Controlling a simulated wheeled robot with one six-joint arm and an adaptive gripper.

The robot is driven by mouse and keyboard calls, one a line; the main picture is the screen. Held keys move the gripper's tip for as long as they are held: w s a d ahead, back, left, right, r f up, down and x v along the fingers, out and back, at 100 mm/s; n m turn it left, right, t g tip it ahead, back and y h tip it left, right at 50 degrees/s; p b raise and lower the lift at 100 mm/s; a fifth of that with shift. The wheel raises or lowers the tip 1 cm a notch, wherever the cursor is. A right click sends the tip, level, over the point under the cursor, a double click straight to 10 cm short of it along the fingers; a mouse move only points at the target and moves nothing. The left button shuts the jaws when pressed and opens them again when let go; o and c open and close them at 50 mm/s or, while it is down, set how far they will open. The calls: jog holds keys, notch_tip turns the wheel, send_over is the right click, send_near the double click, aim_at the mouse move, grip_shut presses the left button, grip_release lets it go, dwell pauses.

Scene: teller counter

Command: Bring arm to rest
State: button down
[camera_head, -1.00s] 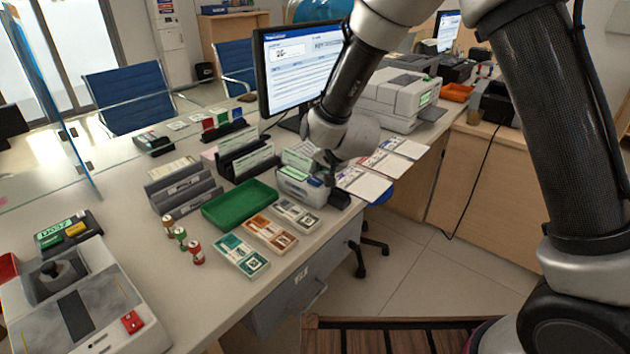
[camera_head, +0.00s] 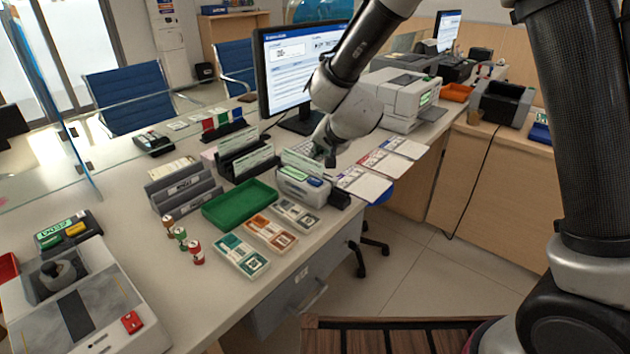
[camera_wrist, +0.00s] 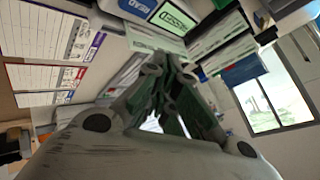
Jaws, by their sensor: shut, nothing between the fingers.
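My gripper (camera_head: 331,158) hangs in the air above the counter (camera_head: 135,215), in front of the monitor and just above the white box. In the head view it is small and partly hidden by my own wrist. In the wrist view my gripper (camera_wrist: 170,82) shows its fingers meeting at the tips, with nothing held between them. My arm reaches in from the upper right, bent at the elbow.
A white box (camera_head: 290,191) with stamps or pads stands just below my gripper. A green tray (camera_head: 238,206), card holders (camera_head: 185,186) and a monitor (camera_head: 290,75) stand near. Forms (camera_head: 364,184) lie to the right. Floor (camera_head: 440,270) is clear at the front right.

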dwell(0.3)
jog(key=shift+s+a+f+g, duration=0.15)
jog(key=shift+s+f+g, duration=0.05)
jog(key=shift+s+g, duration=0.1)
jog(key=s+d+f+n+g, duration=0.1)
jog(key=s+d+n+g, duration=0.35)
jog(key=s, duration=0.65)
jog(key=s+d+r+h, duration=0.1)
jog(key=s+d+r, duration=0.5)
jog(key=d, duration=0.5)
jog(key=s+d+r+h, duration=0.1)
jog(key=s+d+r, duration=0.4)
jog(key=s+d, duration=0.3)
jog(key=s+d+r+t+h, duration=0.1)
jog(key=s+d+r, duration=0.5)
jog(key=d, duration=0.8)
jog(key=shift+s+d+r+m+h, duration=0.35)
jog(key=shift+s+m+h, duration=0.1)
jog(key=shift+h, duration=0.15)
